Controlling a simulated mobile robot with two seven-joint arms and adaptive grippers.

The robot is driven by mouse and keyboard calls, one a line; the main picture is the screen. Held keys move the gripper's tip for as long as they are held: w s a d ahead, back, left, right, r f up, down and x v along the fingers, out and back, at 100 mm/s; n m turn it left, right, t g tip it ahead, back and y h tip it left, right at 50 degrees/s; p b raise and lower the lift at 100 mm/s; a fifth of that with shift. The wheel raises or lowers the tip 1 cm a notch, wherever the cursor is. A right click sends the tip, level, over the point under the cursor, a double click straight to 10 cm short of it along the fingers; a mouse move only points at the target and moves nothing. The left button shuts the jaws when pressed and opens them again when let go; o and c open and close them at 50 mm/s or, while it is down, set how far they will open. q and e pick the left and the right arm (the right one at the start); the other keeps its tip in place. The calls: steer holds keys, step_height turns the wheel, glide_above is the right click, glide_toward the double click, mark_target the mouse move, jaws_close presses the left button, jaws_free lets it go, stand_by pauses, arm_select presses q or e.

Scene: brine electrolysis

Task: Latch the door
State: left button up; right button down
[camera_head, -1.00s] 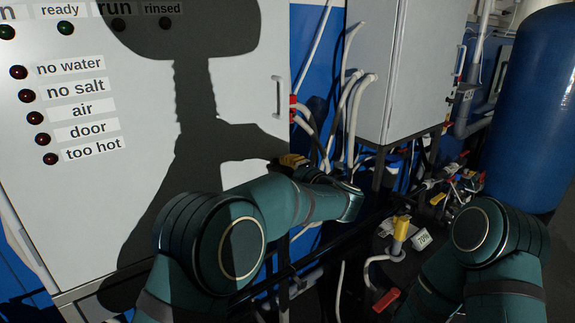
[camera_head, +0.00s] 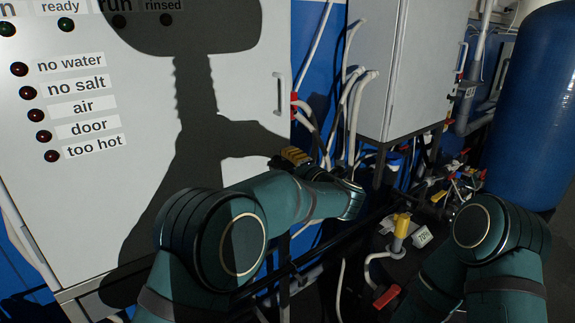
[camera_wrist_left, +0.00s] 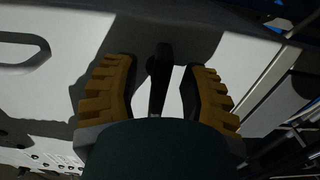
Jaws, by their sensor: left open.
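The door is the large light grey cabinet front (camera_head: 235,80) on the left of the head view, with a white bar handle (camera_head: 281,94) near its right edge. My left gripper (camera_head: 294,156) is at the lower right edge of this door, partly hidden by my forearm. In the left wrist view, its two yellow toothed fingers (camera_wrist_left: 157,92) are open, one on each side of a dark lever (camera_wrist_left: 159,75) on the cabinet face. I cannot tell whether either finger touches the lever. The white handle also shows in the wrist view (camera_wrist_left: 22,50). My right gripper is out of view.
Red lamps (camera_head: 36,115) with labels, one reading "door", line the cabinet front. A grey cabinet (camera_head: 385,70) with white hoses (camera_head: 352,105) stands to the right. A blue tank (camera_head: 530,110) is at the far right. Pipes and a yellow-topped fitting (camera_head: 402,226) lie low between.

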arm_select(q)
steer(key=v, duration=1.1)
steer(key=shift+s+d, duration=0.2)
steer(key=shift+s, duration=0.1)
steer(key=w+a+f+m+h+b, duration=0.1)
steer(key=a+f+m+h, duration=0.3)
steer(key=f, duration=0.4)
steer(key=w+a+f+m+g+h, duration=0.15)
steer(key=a+f+m, duration=0.3)
steer(key=f, duration=0.45)
steer(key=a+f+m+h+b, duration=0.1)
steer(key=a+f+m+h, duration=0.3)
steer(key=f, duration=0.4)
steer(key=s+a+f+m+g+h, duration=0.3)
steer(key=s+f+m+g, duration=0.25)
steer(key=s+f, duration=0.65)
steer(key=s+a+f+m+g, duration=0.1)
steer(key=s+f+g, duration=0.1)
steer(key=s, duration=0.3)
steer(key=s+a+f+m+g+h, duration=0.1)
steer(key=s+f+m, duration=0.1)
steer(key=s, duration=0.4)
steer(key=s+a+f+m+g+h+b, duration=0.1)
steer(key=s+f+m+g, duration=0.1)
steer(key=s, duration=0.3)
steer(key=shift+s+f+g, duration=0.3)
steer(key=shift+s+f, duration=0.1)
steer(key=shift+f, duration=0.45)
